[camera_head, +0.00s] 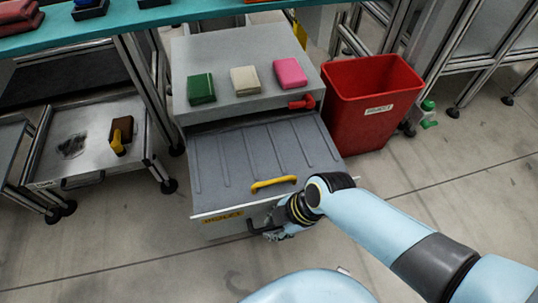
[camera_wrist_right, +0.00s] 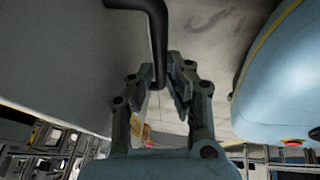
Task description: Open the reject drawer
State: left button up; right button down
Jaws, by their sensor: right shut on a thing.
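The reject drawer (camera_head: 220,165) is a grey pull-out with a ribbed floor, under a grey cabinet (camera_head: 210,55). It stands well out from the cabinet. A yellow label (camera_head: 223,218) is on its front panel. My right gripper (camera_head: 277,233) is at the front panel, shut on the black bar handle (camera_head: 254,228). In the right wrist view the handle (camera_wrist_right: 158,35) runs down between the fingers of my right gripper (camera_wrist_right: 166,78). A yellow curved bar (camera_head: 273,183) lies near the drawer's front edge. My left gripper is not in view.
A red bin (camera_head: 370,100) stands right of the cabinet. A low metal cart (camera_head: 85,145) stands left. The floor before the drawer is clear.

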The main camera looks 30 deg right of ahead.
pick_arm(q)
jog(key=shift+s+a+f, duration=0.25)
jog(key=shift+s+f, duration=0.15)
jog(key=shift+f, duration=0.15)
pick_arm(e)
jog(key=shift+s+a, duration=0.2)
jog(key=shift+s, duration=0.4)
jog(key=shift+s+a, duration=0.15)
jog(key=shift+s, duration=0.4)
jog(key=c, duration=1.6)
grip_release()
jog(key=v, duration=1.2)
